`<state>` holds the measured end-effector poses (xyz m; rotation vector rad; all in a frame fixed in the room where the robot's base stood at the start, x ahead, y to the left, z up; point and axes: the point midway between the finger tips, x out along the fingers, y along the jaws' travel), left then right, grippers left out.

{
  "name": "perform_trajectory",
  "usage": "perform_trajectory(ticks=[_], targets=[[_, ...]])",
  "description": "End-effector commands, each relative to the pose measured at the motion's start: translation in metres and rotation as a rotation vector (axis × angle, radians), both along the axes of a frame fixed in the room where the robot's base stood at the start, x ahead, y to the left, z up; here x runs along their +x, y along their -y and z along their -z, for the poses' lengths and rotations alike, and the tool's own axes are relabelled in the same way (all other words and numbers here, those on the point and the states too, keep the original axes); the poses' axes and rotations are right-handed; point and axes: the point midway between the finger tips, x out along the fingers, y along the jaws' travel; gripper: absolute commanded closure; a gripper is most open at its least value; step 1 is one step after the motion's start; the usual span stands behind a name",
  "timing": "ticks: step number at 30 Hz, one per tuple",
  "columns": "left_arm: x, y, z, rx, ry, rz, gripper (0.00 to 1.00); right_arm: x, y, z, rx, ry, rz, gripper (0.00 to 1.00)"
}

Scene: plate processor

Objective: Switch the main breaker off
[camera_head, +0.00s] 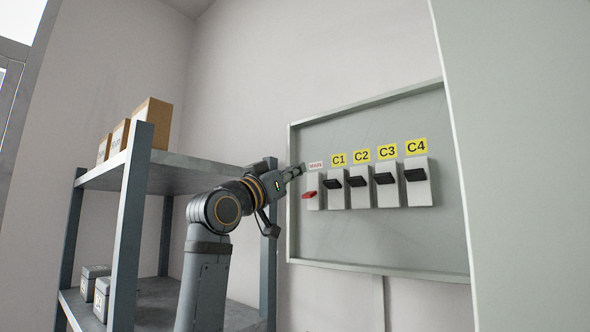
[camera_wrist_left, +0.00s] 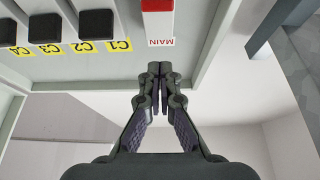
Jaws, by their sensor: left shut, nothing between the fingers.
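The main breaker (camera_head: 309,194) is a white block with a red lever, under a small label with red lettering, at the left end of the row in the head view. Contact with the breaker is not visible. My right gripper is out of view.
Black-levered breakers C1 (camera_head: 336,186), C2 (camera_head: 359,186), C3 (camera_head: 386,184) and C4 (camera_head: 416,182) stand to the right in the grey panel box (camera_head: 320,245), which has a raised rim. A metal shelf (camera_head: 185,171) with cartons stands left. A grey door (camera_head: 515,160) is at right.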

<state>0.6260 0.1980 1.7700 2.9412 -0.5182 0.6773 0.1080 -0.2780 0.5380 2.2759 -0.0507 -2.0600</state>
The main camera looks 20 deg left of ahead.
Motion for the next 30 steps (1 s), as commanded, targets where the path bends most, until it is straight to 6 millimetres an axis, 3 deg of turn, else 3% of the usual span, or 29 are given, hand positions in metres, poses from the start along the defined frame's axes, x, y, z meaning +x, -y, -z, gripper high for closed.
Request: perform_trajectory(ticks=[1, 12, 18, 30], targets=[[-0.007, -0.003, 0.017, 0.001, -0.001, -0.003, 1.00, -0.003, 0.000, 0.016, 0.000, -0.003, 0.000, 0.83], [-0.054, -0.020, 0.065, 0.002, 0.001, -0.003, 1.00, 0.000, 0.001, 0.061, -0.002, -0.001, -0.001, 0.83], [-0.066, -0.024, 0.073, 0.001, -0.001, -0.001, 1.00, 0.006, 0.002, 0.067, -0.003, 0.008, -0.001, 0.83], [-0.066, -0.024, 0.073, 0.000, -0.001, 0.000, 1.00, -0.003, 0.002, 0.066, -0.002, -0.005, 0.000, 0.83]])
